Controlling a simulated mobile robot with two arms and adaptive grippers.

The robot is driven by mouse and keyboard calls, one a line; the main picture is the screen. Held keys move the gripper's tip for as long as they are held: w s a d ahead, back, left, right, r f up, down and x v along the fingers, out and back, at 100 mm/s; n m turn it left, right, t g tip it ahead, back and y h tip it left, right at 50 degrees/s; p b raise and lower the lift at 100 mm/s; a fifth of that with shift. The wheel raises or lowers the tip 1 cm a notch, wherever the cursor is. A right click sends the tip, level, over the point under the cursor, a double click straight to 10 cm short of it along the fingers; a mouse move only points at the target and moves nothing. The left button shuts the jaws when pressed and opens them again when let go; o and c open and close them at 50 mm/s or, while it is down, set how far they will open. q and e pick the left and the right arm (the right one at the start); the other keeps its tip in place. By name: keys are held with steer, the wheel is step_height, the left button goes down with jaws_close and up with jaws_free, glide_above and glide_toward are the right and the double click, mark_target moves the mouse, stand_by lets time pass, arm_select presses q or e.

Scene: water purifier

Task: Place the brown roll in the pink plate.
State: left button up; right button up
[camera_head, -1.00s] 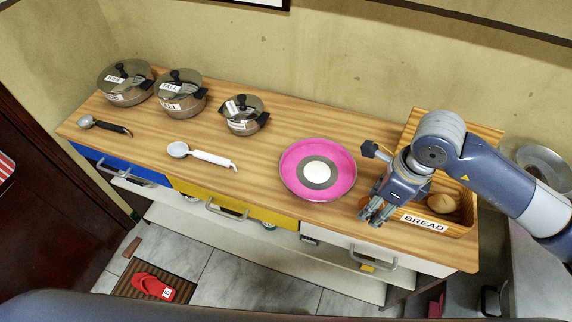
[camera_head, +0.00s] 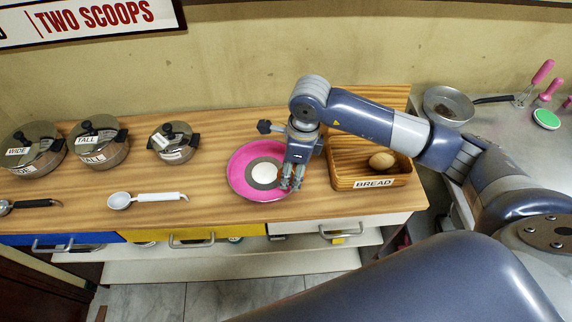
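The pink plate (camera_head: 237,183), with a grey ring and a white centre, lies on the wooden counter. My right gripper (camera_head: 291,184) points down over the plate's right edge, with its two fingertips close together. I cannot tell whether anything is between them. A light brown roll (camera_head: 383,160) lies in the wooden bread box (camera_head: 344,183) to the right of the plate; my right forearm passes above and behind it. No roll shows on the visible part of the plate. My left gripper is not in view.
Several lidded pots (camera_head: 98,143) stand at the left of the counter (camera_head: 215,215). A white-handled scoop (camera_head: 148,198) lies left of the plate. A pan (camera_head: 447,105) sits on the steel surface at the right. Drawers with handles line the counter front.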

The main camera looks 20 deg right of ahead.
steer(key=shift+w+a+f+p, duration=0.1)
steer(key=shift+w+f+p, duration=0.55)
steer(key=shift+f, duration=0.25)
steer(key=shift+w+f+p, duration=0.45)
steer(key=shift+w+f, duration=0.3)
steer(key=shift+f, duration=0.3)
steer(key=shift+f+b, duration=0.6)
steer(key=shift+b, duration=0.2)
steer(key=o, duration=1)
